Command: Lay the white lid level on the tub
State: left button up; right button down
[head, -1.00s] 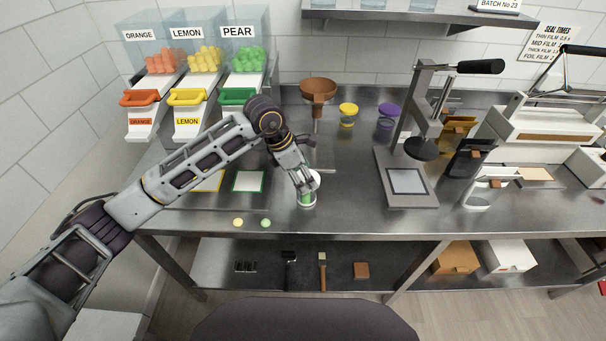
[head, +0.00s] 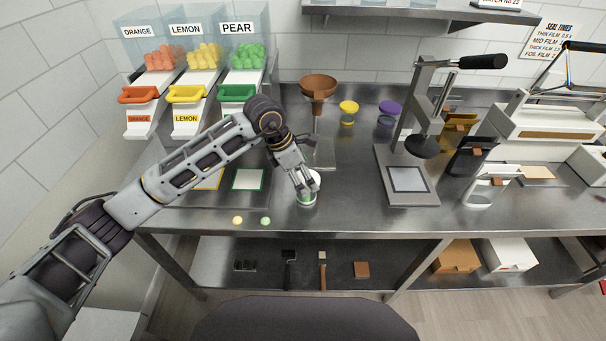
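The tub (head: 307,200) stands upright near the front edge of the steel table, with green showing on its side. The white lid (head: 315,178) shows as a pale rim at the top of the tub, partly hidden behind my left gripper (head: 305,187). I cannot tell whether the lid lies level or is seated all round. My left gripper points down at the tub's top, its fingers at the lid; whether they are shut on it is too small to tell. My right gripper is not in view.
A yellow gummy (head: 238,220) and a green gummy (head: 266,221) lie left of the tub. A brown funnel (head: 318,88), a yellow-lidded tub (head: 348,111) and a purple-lidded tub (head: 388,112) stand behind. A lever press (head: 408,180) stands to the right. The table between is clear.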

pick_arm(q)
jog(key=v, duration=1.2)
dwell(1.2)
